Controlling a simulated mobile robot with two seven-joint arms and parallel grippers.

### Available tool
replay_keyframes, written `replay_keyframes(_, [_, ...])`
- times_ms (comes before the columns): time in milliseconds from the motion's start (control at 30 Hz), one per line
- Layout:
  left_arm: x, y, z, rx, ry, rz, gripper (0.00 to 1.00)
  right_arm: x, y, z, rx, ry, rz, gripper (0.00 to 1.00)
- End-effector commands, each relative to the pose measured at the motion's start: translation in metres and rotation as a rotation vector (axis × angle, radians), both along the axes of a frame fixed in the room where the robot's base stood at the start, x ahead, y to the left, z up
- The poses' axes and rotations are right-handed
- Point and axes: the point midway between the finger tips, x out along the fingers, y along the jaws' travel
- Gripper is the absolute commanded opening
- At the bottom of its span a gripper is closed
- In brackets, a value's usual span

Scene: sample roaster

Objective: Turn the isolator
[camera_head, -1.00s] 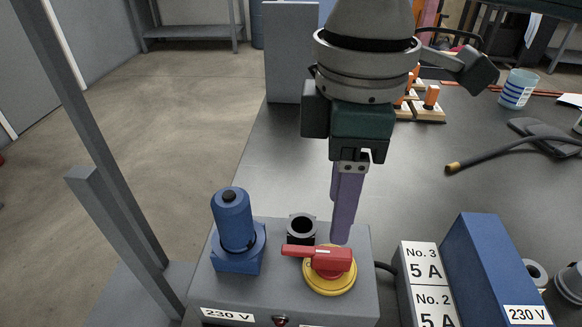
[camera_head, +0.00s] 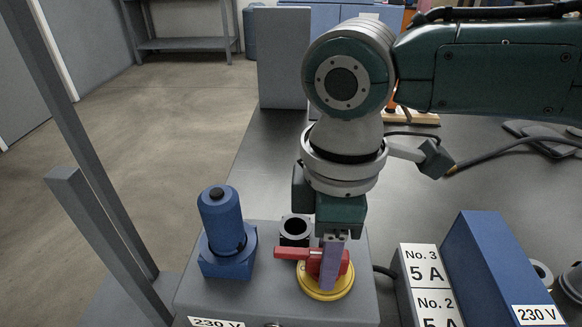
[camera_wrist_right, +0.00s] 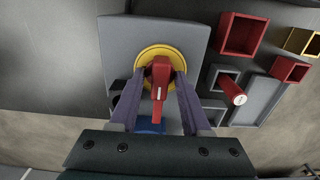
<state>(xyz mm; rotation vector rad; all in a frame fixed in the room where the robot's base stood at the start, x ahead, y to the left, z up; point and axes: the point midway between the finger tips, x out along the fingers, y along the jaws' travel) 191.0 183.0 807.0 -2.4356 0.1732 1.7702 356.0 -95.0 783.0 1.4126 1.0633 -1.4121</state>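The isolator has a red handle (camera_head: 295,253) on a round yellow plate (camera_head: 322,292), on top of a grey box (camera_head: 255,295). The handle points left in the head view. In the wrist view the red handle (camera_wrist_right: 160,78) lies between the two purple fingers, with the yellow plate (camera_wrist_right: 147,55) behind it. My right gripper (camera_head: 333,268) reaches down over the isolator; its fingers (camera_wrist_right: 161,80) are apart, one on each side of the handle, with narrow gaps showing. It hides part of the handle in the head view. My left gripper is not in view.
A blue plug (camera_head: 224,232) stands on the box left of the handle, and a black round socket (camera_head: 295,229) sits just behind it. A labelled block (camera_head: 421,283) and a blue block (camera_head: 497,268) stand close on the right. The bench behind is mostly clear.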

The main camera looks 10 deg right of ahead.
Motion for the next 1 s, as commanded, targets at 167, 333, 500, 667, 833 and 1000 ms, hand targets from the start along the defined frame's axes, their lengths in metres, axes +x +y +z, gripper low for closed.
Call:
replay_keyframes(167, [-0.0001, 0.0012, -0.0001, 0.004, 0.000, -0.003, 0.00, -0.0001, 0.0000, 0.0001, 0.000, 0.000, 0.000, 0.26])
replay_keyframes(333, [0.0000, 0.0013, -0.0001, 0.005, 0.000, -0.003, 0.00, -0.0001, 0.0000, 0.0002, 0.000, 0.000, 0.000, 0.07])
replay_keyframes(500, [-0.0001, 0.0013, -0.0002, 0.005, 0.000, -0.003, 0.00, -0.0001, 0.0000, 0.0002, 0.000, 0.000, 0.000, 0.00])
replay_keyframes(667, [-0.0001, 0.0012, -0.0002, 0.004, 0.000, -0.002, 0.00, -0.0001, 0.0000, 0.0003, 0.000, 0.000, 0.000, 0.00])
replay_keyframes(833, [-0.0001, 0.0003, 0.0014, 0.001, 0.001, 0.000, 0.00, -0.0003, 0.0002, 0.0009, 0.000, 0.001, -0.007, 0.00])
replay_keyframes(1000, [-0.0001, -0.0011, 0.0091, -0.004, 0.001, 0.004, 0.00, -0.0008, 0.0001, 0.0024, 0.001, 0.003, -0.051, 0.00])
